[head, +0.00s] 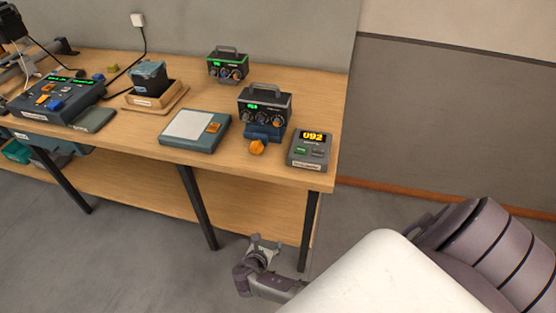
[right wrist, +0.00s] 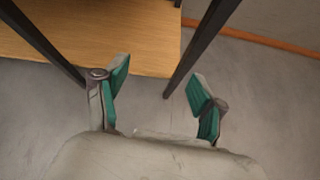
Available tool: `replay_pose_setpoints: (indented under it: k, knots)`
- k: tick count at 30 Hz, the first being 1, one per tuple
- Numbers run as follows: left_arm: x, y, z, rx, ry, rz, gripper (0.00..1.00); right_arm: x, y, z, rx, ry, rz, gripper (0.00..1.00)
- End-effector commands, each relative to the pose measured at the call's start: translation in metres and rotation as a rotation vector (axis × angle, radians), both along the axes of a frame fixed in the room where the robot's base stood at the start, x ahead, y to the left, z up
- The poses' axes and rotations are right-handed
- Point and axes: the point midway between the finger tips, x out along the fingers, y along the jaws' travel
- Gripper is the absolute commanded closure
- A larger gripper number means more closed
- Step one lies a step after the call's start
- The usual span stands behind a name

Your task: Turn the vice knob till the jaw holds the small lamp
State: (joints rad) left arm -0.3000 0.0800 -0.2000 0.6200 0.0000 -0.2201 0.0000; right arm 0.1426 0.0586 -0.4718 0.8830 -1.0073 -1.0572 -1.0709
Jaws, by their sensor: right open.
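An orange knob (head: 257,148) sticks out at the front of a blue vice-like block (head: 263,131) near the right end of the table. A dark box with a handle, a green display and dials (head: 265,107) is on or just behind this block; I cannot tell whether a jaw touches it. No thing is clearly recognisable as the small lamp. My right gripper (head: 264,243) is open and empty, low in front of the table and well below the knob. Its spread green-padded fingers show in the right wrist view (right wrist: 160,84). My left gripper is out of view.
A grey unit reading 092 (head: 311,149) stands right of the knob, and a flat panel (head: 194,129) lies left. A second handled box (head: 228,66) is behind. The wooden table (head: 110,141) has dark legs and a lower shelf (head: 150,200). Floor is clear at right.

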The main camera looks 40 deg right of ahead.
Motion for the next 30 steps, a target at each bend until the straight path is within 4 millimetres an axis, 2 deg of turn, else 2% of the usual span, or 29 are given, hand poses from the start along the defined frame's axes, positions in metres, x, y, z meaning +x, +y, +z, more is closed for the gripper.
replay_pose_setpoints:
  k: [6,13,19,30]
  knots:
    - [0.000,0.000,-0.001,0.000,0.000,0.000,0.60,-0.030,0.002,-0.034,0.131,0.009,-0.072,0.31]
    - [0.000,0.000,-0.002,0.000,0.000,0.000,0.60,-0.056,0.005,-0.060,0.241,0.012,-0.143,0.31]
    - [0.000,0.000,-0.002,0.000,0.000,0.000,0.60,-0.066,0.006,-0.069,0.287,0.010,-0.176,0.31]
    - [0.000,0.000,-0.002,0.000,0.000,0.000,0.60,-0.069,0.007,-0.072,0.297,0.011,-0.184,0.31]
